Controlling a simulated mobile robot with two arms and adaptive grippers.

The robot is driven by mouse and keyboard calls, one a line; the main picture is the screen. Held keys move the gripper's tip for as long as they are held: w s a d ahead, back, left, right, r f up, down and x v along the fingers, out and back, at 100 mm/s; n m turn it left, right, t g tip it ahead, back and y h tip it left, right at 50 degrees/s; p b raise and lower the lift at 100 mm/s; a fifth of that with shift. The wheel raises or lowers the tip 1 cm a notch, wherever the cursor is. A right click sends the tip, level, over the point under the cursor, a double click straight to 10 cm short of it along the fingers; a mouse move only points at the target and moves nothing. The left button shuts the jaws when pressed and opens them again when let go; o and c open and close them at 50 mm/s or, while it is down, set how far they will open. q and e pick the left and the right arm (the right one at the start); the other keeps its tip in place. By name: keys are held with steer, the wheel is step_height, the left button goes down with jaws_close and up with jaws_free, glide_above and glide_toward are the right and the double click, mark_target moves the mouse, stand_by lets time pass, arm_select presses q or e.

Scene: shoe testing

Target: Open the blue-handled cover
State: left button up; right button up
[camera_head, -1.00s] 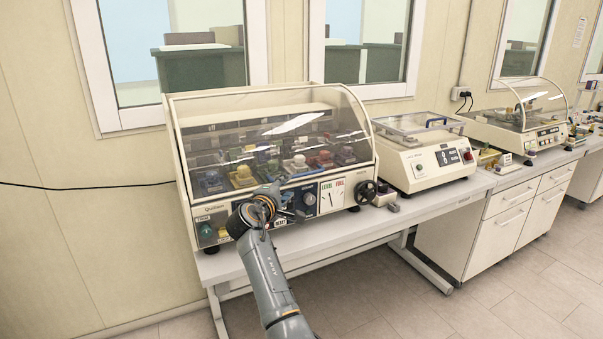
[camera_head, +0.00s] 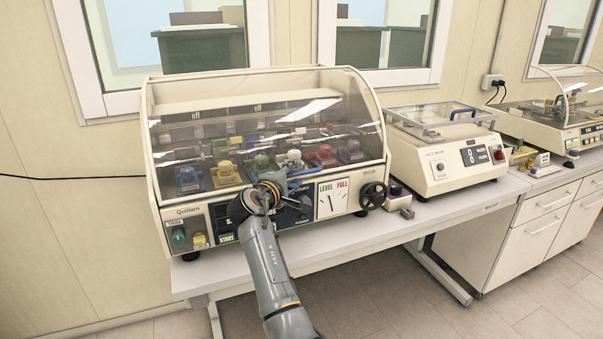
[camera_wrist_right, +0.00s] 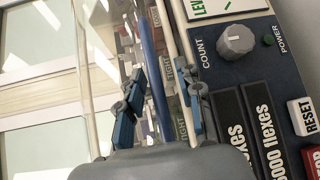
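The large testing machine has a clear curved cover (camera_head: 240,110), which is down over its bays. A blue handle (camera_head: 303,174) shows at the cover's lower front edge, partly hidden by my right gripper (camera_head: 284,190). In the right wrist view the handle is a long blue bar (camera_wrist_right: 154,62) running between the two fingers of my right gripper (camera_wrist_right: 163,88). The fingers are spread, with a visible gap on both sides of the bar. Contact with it cannot be made out. My left gripper is in no view.
Below the cover is a control panel with a count knob (camera_wrist_right: 236,41), a reset button (camera_wrist_right: 301,116) and a black handwheel (camera_head: 373,196). A smaller machine (camera_head: 440,160) to the right has a clear lid with its own blue handle (camera_head: 463,113). A wall stands close behind.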

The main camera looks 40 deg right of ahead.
steer(key=shift+w, duration=0.1)
steer(key=shift+a+r, duration=0.2)
steer(key=shift+a, duration=0.1)
steer(key=shift+s+a+r, duration=0.1)
steer(key=shift+s+a, duration=0.05)
steer(key=shift+s, duration=0.1)
steer(key=c, duration=0.3)
jaws_close()
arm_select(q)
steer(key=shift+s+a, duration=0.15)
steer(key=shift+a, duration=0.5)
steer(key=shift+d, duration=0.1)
